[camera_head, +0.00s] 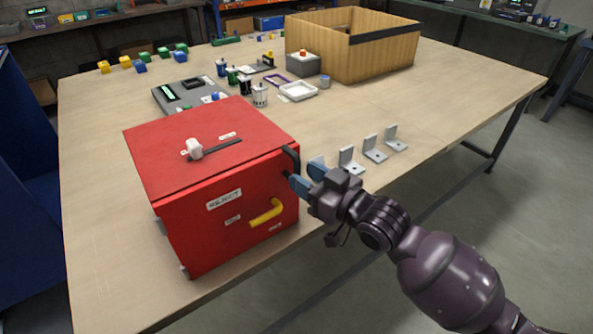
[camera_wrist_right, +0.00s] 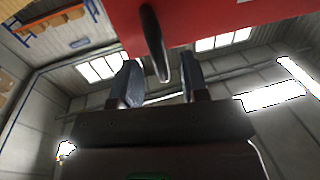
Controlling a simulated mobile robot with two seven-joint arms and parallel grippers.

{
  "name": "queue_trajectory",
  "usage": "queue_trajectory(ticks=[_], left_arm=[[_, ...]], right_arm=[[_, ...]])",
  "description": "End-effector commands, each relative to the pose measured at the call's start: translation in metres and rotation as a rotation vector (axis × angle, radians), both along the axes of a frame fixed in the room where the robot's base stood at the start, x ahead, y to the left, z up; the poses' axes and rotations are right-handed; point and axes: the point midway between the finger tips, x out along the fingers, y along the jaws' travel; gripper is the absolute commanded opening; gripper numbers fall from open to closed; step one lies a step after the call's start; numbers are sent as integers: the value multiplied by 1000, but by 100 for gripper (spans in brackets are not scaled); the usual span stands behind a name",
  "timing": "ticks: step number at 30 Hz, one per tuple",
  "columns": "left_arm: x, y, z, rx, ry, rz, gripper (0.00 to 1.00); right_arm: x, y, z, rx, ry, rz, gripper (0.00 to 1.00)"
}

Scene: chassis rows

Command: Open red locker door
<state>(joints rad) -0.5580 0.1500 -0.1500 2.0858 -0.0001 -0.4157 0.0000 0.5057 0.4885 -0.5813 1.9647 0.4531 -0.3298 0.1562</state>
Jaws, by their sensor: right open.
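The red locker (camera_head: 205,145) stands near the table's front edge. Its front door (camera_head: 215,240) looks shut, with grey hinges at its left edge, a label that seems to read "REJECT" and a yellow handle (camera_head: 266,212). A black handle (camera_head: 291,160) sits at the upper right corner. My right gripper (camera_head: 307,176) is open just right of that corner. In the right wrist view, the black handle (camera_wrist_right: 152,40) reaches down between the open fingers (camera_wrist_right: 163,72), below the red surface. I cannot tell whether they touch it. My left gripper is not in view.
Several grey L-shaped brackets (camera_head: 374,150) stand on the table right of the locker. Small cylinders (camera_head: 260,95), a grey panel (camera_head: 188,95) and a wooden crate (camera_head: 385,57) lie behind it. The table left of the locker is clear.

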Motion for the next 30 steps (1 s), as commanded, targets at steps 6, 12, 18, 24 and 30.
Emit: queue_trajectory(ticks=[6,12,18,24,30], left_arm=[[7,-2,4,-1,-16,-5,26],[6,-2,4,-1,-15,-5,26],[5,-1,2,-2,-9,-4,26],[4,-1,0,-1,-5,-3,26],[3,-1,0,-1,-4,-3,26]], right_arm=[[16,17,-1,-1,1,0,41],[20,21,0,-1,-1,0,41],[20,21,0,-1,-1,-1,41],[20,21,0,-1,-1,-1,12],[20,21,0,-1,-1,-1,0]])
